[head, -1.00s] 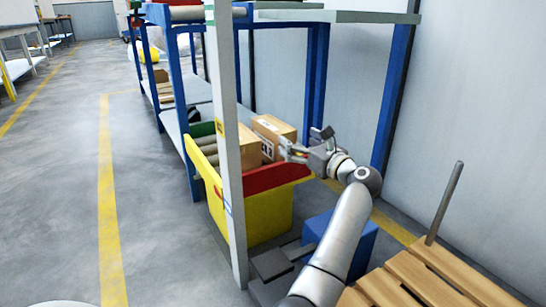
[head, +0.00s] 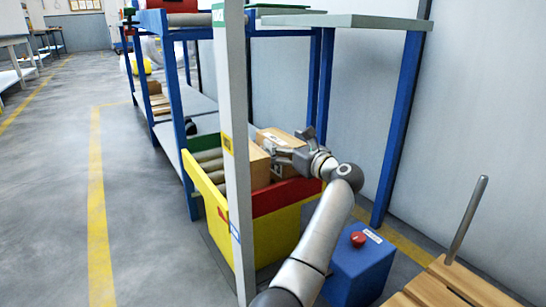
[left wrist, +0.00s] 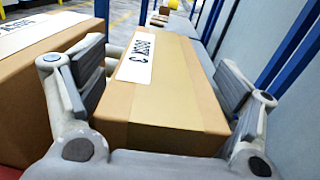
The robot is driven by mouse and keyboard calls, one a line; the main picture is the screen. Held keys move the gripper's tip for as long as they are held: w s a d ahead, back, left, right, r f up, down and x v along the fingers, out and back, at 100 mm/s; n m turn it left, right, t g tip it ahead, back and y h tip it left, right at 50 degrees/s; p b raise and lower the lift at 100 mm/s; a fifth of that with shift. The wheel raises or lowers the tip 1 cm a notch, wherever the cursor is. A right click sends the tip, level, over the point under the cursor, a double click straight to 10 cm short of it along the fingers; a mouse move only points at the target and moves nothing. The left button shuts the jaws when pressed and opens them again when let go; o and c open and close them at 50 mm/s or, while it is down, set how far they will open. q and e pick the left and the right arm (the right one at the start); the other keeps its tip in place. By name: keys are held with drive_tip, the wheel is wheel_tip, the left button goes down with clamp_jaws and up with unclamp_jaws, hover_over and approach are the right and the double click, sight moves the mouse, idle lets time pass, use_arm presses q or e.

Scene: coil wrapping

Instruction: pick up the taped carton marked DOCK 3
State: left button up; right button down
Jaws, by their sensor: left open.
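A brown taped carton (left wrist: 180,95) lies between the fingers of my left gripper (left wrist: 165,72) in the left wrist view. My right gripper is out of view.
The cartons stand in a yellow-sided bay (head: 277,238) with a red front edge (head: 285,196) and rollers. A white post (head: 236,150) rises in front. A blue box with a red button (head: 358,265) and a wooden pallet (head: 450,288) lie at right.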

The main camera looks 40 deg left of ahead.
use_arm(q)
drive_tip(key=shift+d+r, duration=0.1)
drive_tip(key=shift+c, duration=0.8)
drive_tip(key=c, duration=1.2)
drive_tip(key=shift+o, duration=0.2)
drive_tip(key=shift+r, duration=0.15)
